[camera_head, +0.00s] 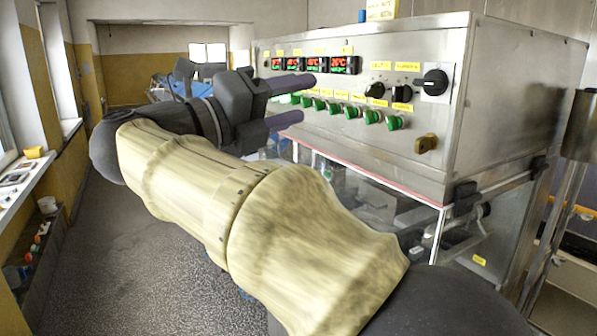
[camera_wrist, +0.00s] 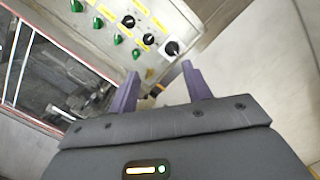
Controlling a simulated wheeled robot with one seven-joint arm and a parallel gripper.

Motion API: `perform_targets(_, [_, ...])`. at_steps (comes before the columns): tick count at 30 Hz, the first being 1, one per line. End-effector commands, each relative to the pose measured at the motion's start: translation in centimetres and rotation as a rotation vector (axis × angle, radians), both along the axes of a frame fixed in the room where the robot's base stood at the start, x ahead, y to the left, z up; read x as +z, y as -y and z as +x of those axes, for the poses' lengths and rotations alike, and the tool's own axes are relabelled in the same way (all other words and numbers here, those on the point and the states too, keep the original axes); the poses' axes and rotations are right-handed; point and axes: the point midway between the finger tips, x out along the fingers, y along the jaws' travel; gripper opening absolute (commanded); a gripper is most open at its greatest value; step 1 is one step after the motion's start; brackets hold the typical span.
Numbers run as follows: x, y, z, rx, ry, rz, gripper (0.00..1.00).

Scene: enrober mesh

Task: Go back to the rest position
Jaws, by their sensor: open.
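My gripper (camera_head: 291,102) is raised in front of the control panel (camera_head: 300,48) of a steel machine, its two purple-grey fingers pointing right. The fingers are apart with nothing between them. In the wrist view my gripper (camera_wrist: 160,84) also shows two separated purple fingers, with part of the panel (camera_wrist: 95,15) beyond them. I cannot tell from these views how close the fingertips are to the panel. My arm, in a pale yellow sleeve, crosses the middle of the head view.
The panel carries green knobs (camera_head: 373,117), black knobs (camera_head: 402,93), red digital displays (camera_head: 344,65) and a black rotary switch (camera_head: 435,82). A clear cover with a red edge lies below the panel. A windowsill (camera_head: 22,180) runs along the left. The grey floor (camera_head: 120,270) between is clear.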

Motion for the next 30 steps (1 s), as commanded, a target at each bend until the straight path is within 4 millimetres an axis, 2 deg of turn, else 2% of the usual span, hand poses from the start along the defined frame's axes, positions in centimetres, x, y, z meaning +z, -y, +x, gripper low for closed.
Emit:
perform_targets(5, [0.2,0.4,2.6,0.057,-0.015,-0.132,0.49])
perform_targets(11, [-0.3,0.5,6.8,0.162,-0.077,-0.364,0.49])
perform_targets(14, [-1.6,0.4,9.6,0.241,-0.149,-0.534,0.49])
perform_targets(17, [-3.9,0.3,12.1,0.330,-0.246,-0.708,0.49])
perform_targets(20, [-7.2,0.3,14.2,0.424,-0.365,-0.874,0.49])
perform_targets(24, [-13.4,0.9,15.9,0.570,-0.563,-1.087,0.49])
perform_targets(26, [-16.5,1.3,16.2,0.641,-0.657,-1.169,0.49])
perform_targets(30, [-24.5,3.3,15.3,0.817,-0.893,-1.337,0.49])
